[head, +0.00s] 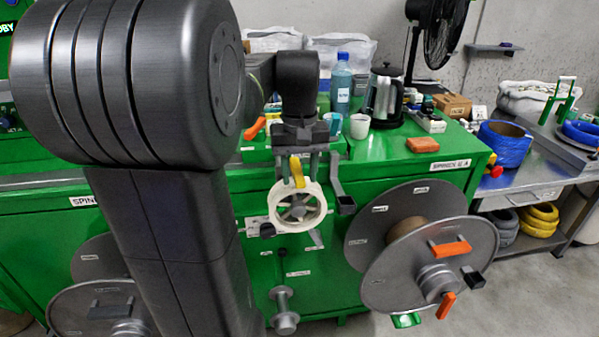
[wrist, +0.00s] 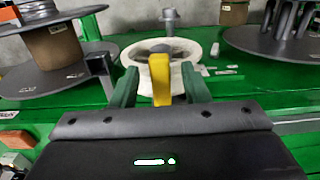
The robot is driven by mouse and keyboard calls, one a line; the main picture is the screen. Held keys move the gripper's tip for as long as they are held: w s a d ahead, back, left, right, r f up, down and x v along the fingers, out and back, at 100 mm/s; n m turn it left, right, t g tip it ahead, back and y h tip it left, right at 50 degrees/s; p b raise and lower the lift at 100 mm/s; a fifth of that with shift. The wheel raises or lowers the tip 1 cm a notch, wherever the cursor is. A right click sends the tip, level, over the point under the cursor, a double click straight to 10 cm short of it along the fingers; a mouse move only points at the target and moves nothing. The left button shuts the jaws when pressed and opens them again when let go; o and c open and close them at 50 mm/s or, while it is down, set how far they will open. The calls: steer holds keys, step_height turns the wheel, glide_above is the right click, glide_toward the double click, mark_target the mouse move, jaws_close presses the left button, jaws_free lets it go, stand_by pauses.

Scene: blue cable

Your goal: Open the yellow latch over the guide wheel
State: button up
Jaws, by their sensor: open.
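The white guide wheel (head: 298,207) is mounted on the front of the green machine, below my gripper in the head view. It also shows in the wrist view (wrist: 190,47). The yellow latch (head: 297,171) lies over the wheel's near rim. In the wrist view the yellow latch (wrist: 160,78) stands between the two green fingers of my gripper (wrist: 158,84), with a gap visible on each side. My gripper (head: 299,168) is open around the latch. Whether either finger touches it is hard to tell.
A large grey reel (head: 376,226) with orange handles stands right of the wheel. A dark bracket (head: 338,186) sits just right of my gripper. A bottle (head: 341,84), a kettle (head: 383,97) and an orange block (head: 423,145) stand on the green machine top (head: 375,151).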

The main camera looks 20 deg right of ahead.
steer(key=shift+c, duration=0.2)
jaws_close()
